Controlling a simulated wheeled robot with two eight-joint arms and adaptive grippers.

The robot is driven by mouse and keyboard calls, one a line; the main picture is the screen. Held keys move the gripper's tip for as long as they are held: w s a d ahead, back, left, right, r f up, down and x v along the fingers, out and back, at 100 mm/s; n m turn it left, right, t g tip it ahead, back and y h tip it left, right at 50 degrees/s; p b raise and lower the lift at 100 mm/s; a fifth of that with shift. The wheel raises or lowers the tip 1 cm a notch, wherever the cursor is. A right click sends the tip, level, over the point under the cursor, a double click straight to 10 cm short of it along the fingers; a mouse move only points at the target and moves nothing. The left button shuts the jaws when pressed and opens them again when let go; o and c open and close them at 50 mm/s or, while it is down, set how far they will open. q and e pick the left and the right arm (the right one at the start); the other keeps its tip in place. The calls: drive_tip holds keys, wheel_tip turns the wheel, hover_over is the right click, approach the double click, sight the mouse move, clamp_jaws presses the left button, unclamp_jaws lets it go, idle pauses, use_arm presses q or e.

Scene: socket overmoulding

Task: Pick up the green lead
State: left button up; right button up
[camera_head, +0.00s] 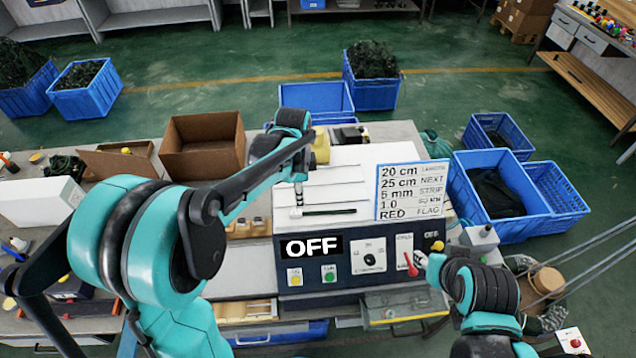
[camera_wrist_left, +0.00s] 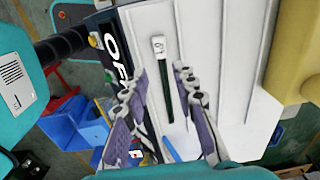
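A dark green lead (camera_wrist_left: 167,95) with a white printed tag (camera_wrist_left: 158,47) at one end lies on the white sloped top of the machine. In the head view the lead (camera_head: 332,211) looks almost black, lying across the panel's lower left. My left gripper (camera_head: 299,195) points down at its tag end; the left wrist view shows this gripper (camera_wrist_left: 162,73) open, with the lead in line between its fingers. Contact cannot be told. My right gripper (camera_head: 424,262) is by the red switch handle (camera_head: 411,264) on the machine's front; its fingers are too small to read.
A sign (camera_head: 412,190) stands on the panel's right side. The front panel (camera_head: 365,256) shows "OFF". An open cardboard box (camera_head: 203,147) sits left of the machine. Blue crates (camera_head: 500,196) stand at right. Thin grooves or lines run across the white top.

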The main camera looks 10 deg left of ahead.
sight(301, 211)
use_arm(q)
drive_tip(key=shift+w+d+r+m, duration=0.1)
drive_tip(key=shift+w+r+m, duration=0.2)
drive_tip(key=shift+w, duration=0.05)
drive_tip(key=shift+f+p, duration=0.15)
drive_tip(key=shift+p, duration=0.15)
wheel_tip(301, 211, down, 8)
drive_tip(key=shift+s+r, duration=0.1)
drive_tip(key=shift+r, duration=0.1)
clamp_jaws()
